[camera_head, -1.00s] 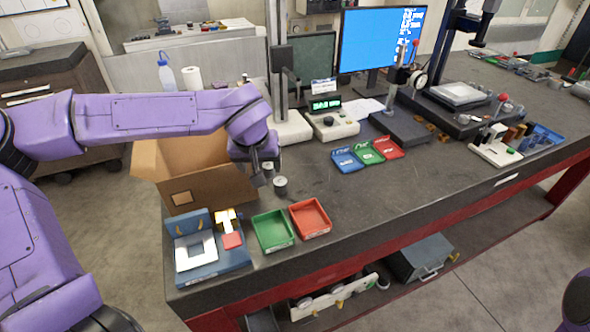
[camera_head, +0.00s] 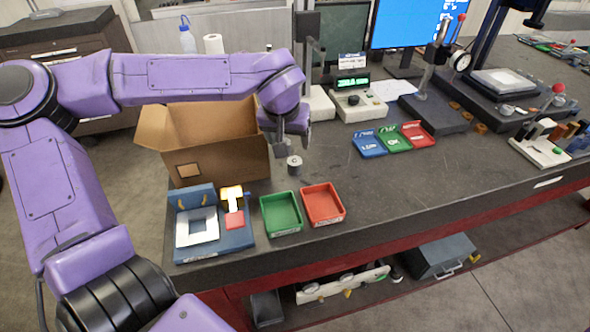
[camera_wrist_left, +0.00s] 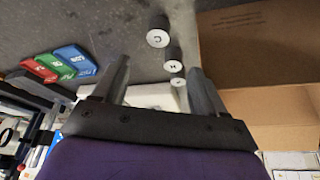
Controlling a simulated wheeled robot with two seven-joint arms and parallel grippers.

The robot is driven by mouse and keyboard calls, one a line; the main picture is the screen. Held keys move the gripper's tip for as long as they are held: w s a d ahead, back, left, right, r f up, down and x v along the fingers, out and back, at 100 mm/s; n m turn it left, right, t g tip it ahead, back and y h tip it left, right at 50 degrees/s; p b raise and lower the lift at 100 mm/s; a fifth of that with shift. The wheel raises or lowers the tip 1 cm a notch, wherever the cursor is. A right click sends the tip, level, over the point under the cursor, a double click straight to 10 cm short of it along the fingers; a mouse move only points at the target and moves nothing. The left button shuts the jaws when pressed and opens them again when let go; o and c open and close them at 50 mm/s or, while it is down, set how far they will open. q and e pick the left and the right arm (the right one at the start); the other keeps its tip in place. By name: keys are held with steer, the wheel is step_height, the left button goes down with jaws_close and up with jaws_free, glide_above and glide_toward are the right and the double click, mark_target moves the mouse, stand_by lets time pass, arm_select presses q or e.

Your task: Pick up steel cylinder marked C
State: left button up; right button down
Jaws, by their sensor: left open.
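In the head view a grey steel cylinder (camera_head: 294,168) stands upright on the bench beside the cardboard box. In the wrist view several cylinders stand in a row. The top one (camera_wrist_left: 158,38) carries a mark that looks like a turned C. A middle one (camera_wrist_left: 173,66) has another letter, hard to read, and a lower one (camera_wrist_left: 178,83) is partly cut off by the gripper. My left gripper (camera_head: 288,142) is open and empty, just behind and above the front cylinder; its fingers also show in the wrist view (camera_wrist_left: 158,68). The right gripper is not in view.
The open cardboard box (camera_head: 220,160) stands close left of the cylinders. Green (camera_head: 281,228) and red (camera_head: 340,214) trays and a blue fixture (camera_head: 240,243) lie near the front edge. Small labelled trays (camera_head: 369,154) and a gauge box (camera_head: 357,112) lie right. Bench between is clear.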

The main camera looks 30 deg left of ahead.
mark_target(294, 161)
arm_select(q)
steer(key=x, duration=1.2)
steer(key=shift+d+f, duration=0.25)
steer(key=shift+f, duration=0.05)
steer(key=c, duration=1.2)
steer(key=shift+r, duration=0.1)
jaws_close()
steer(key=shift+r, duration=0.1)
